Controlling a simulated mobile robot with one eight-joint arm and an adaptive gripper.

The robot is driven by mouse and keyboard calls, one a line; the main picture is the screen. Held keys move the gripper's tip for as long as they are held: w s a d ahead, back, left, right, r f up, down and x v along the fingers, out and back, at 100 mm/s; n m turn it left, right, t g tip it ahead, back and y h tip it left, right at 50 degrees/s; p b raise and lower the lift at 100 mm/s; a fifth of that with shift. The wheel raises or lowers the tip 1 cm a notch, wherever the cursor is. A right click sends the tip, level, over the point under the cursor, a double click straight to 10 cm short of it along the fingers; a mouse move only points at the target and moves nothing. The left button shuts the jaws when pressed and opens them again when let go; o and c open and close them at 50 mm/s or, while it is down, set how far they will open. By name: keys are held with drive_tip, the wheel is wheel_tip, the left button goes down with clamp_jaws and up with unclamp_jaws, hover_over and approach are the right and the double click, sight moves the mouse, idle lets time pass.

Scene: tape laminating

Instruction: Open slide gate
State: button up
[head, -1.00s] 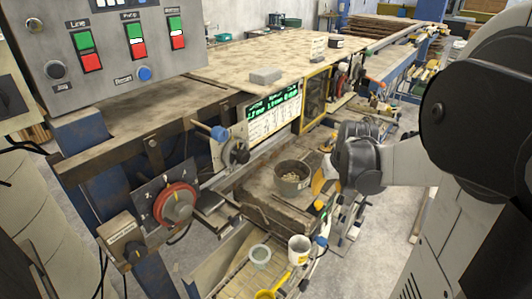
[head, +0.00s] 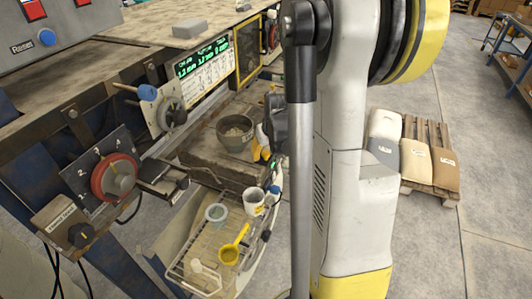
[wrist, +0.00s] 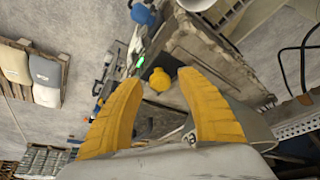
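My gripper (wrist: 165,118) shows in the wrist view with its two yellow fingers spread apart and nothing between the tips. Beyond the fingertips is a rounded yellow part (wrist: 160,79) on the machine, apart from the fingers. I cannot tell for certain which part is the slide gate. The machine has a blue-knobbed lever (head: 147,92), a handwheel (head: 172,113) and a red dial (head: 116,178). A yellow part (head: 262,146) is half hidden beside my arm.
A metal pot (head: 235,135) sits on the machine's bench. A wire tray (head: 187,272) below holds a white mug (head: 253,202), a yellow scoop (head: 230,253) and other cups. A pallet of sacks (head: 416,176) stands at right. The floor around it is clear.

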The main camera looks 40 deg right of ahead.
clamp_jaws()
drive_tip(key=s, duration=0.1)
drive_tip(key=s+d, duration=0.1)
drive_tip(key=s, duration=0.2)
drive_tip(key=shift+d, duration=0.3)
drive_tip(key=shift+o, duration=1.1)
unclamp_jaws()
drive_tip(key=shift+w, duration=0.15)
drive_tip(key=v, duration=1.2)
